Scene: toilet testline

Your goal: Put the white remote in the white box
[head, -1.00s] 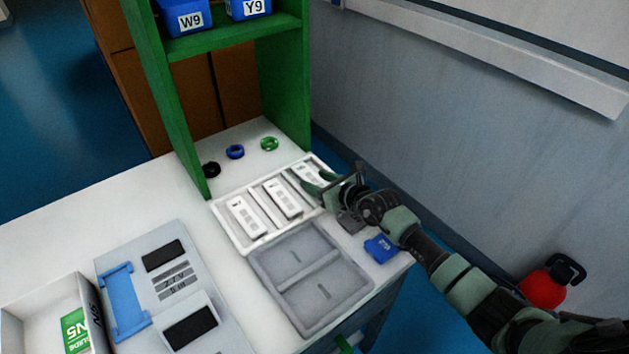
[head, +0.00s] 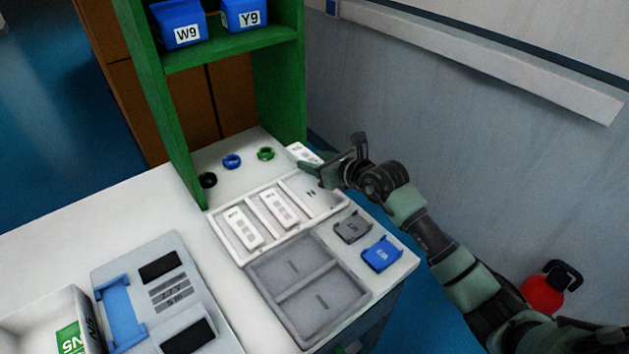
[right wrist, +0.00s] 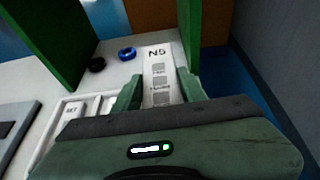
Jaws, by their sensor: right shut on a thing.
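My right gripper (head: 314,170) is shut on a white remote (head: 302,153), held above the back right of the white tray. In the right wrist view, the remote (right wrist: 158,66) shows the label N5 and sits between the two green fingers (right wrist: 159,92). Two other white remotes, one at left (head: 242,229) and one in the middle (head: 279,208), lie in the tray's compartments. The tray's right compartment (head: 318,200) is empty. The white box (head: 35,308), with a green N5 label, stands at the lower left, partly cut off by the frame. My left gripper is not in view.
A grey two-part tray (head: 262,273) lies in front of the white tray. A grey piece (head: 352,228) and a blue piece (head: 381,254) lie at right. A grey panel (head: 125,262) stands beside the box. A green shelf (head: 181,140) rises behind, near small rings (head: 231,161).

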